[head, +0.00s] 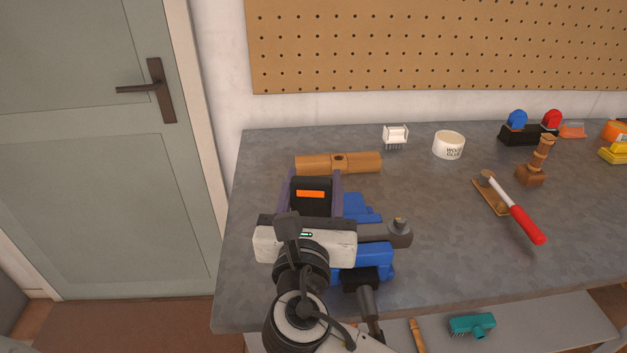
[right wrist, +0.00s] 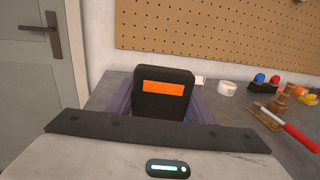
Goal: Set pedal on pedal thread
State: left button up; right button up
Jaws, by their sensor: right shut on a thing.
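A black pedal (head: 312,203) with an orange strip is between the purple fingers of my right gripper (head: 313,184), which is shut on it above the table. The right wrist view also shows the pedal (right wrist: 163,105) upright between the fingers. A dark grey arm (head: 382,234) is over a blue vise (head: 376,254) on the table. Its rounded end has a small brassy hole or stub (head: 399,221), probably the pedal thread. It is to the right of and nearer than the pedal, apart from it. My gripper's body hides the arm's other end and part of the vise. My left gripper is out of view.
A wooden block (head: 338,163) lies just behind the pedal. The grey tabletop (head: 455,260) right of the vise is clear.

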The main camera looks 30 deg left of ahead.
jog(key=shift+f, duration=0.55)
jog(key=o, duration=1.3)
jog(key=b+v, duration=0.1)
jog(key=v, duration=0.9)
jog(key=shift+s+d, duration=0.1)
jog(key=shift+s, duration=0.05)
